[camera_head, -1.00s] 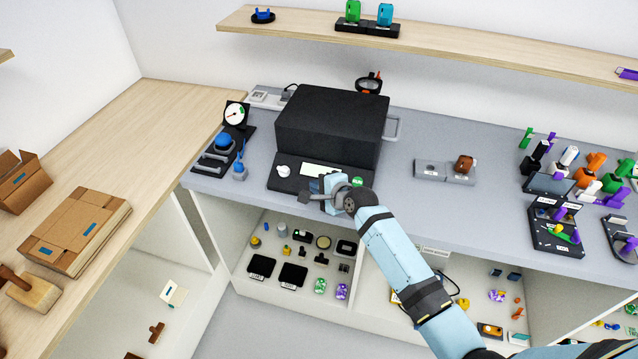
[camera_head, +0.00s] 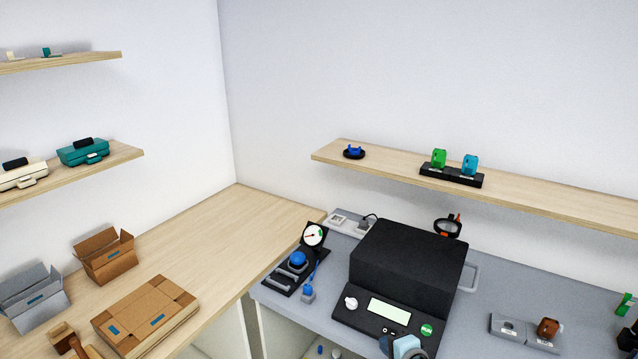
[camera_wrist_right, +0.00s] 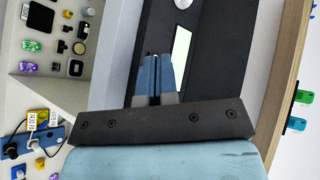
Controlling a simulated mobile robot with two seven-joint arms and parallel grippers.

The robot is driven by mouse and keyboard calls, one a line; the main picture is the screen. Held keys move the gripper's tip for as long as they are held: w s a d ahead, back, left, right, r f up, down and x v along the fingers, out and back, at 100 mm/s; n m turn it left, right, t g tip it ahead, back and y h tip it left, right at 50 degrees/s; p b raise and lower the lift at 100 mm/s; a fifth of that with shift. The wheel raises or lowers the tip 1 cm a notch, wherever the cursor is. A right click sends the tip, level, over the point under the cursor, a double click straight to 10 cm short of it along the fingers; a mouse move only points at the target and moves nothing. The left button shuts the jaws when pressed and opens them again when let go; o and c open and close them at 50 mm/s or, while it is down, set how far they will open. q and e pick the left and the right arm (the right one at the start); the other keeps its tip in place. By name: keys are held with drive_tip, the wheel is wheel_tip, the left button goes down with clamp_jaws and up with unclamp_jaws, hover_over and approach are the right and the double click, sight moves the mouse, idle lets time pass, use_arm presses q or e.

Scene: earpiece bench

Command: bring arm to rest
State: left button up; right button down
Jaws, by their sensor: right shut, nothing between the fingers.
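My right gripper (camera_head: 404,347) shows at the bottom edge of the head view, light blue, in front of the black machine (camera_head: 410,268). The rest of the right arm is cut off there. In the right wrist view the fingers (camera_wrist_right: 153,66) are together, with nothing held between them. They point toward the dark front of the machine, near its pale display. My left gripper is in neither view.
The machine, with a white knob (camera_head: 351,303) and green button (camera_head: 427,330), stands on the grey bench (camera_head: 470,330). A gauge stand (camera_head: 312,237) is on its left. A wall shelf (camera_head: 550,202) hangs above. Cardboard boxes (camera_head: 105,255) lie on the wooden counter (camera_head: 215,222).

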drive_tip(key=s+f+n+h, duration=0.1)
drive_tip(key=s+f+n, duration=0.2)
drive_tip(key=s+n, duration=0.5)
drive_tip(key=s+d+f+n+g, duration=0.1)
drive_tip(key=s+f+n, duration=0.2)
drive_tip(key=s+n, duration=0.6)
drive_tip(key=s, duration=1.3)
drive_tip(key=shift+d+f+h, duration=0.2)
drive_tip(key=shift+h, duration=0.2)
